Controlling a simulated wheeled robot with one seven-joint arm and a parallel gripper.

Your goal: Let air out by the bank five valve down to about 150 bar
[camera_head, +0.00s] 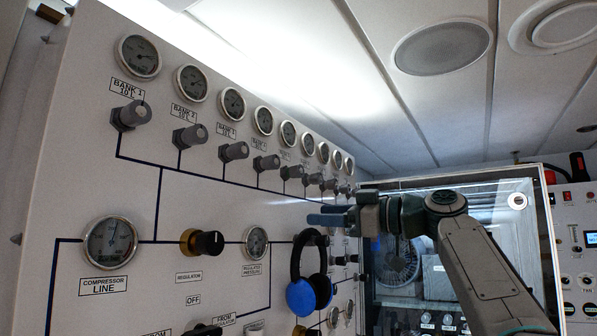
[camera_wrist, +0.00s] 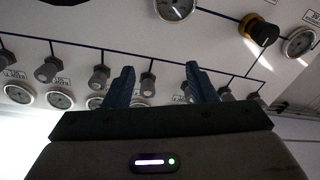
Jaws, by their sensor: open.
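Counting from BANK 1, the bank five valve is the dark grey knob (camera_head: 291,172) in the head view, below its round gauge (camera_head: 288,133). The gauge's needle is too small to read. My gripper (camera_head: 322,214) is open and empty, its blue fingers pointing left toward the panel. In the wrist view my gripper (camera_wrist: 160,85) has one knob (camera_wrist: 147,85) showing between its fingers, apart from them. By position along the line this looks like bank four, with the bank five knob (camera_wrist: 98,77) just left of the left finger. The labels there are unreadable.
The white panel (camera_head: 75,180) carries a row of similar knobs and gauges. Below the row are the compressor line gauge (camera_head: 110,243), the black regulator knob (camera_head: 208,243) and blue-and-black headphones (camera_head: 309,290) hanging on the panel. A glass-fronted cabinet (camera_head: 470,190) stands at the right.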

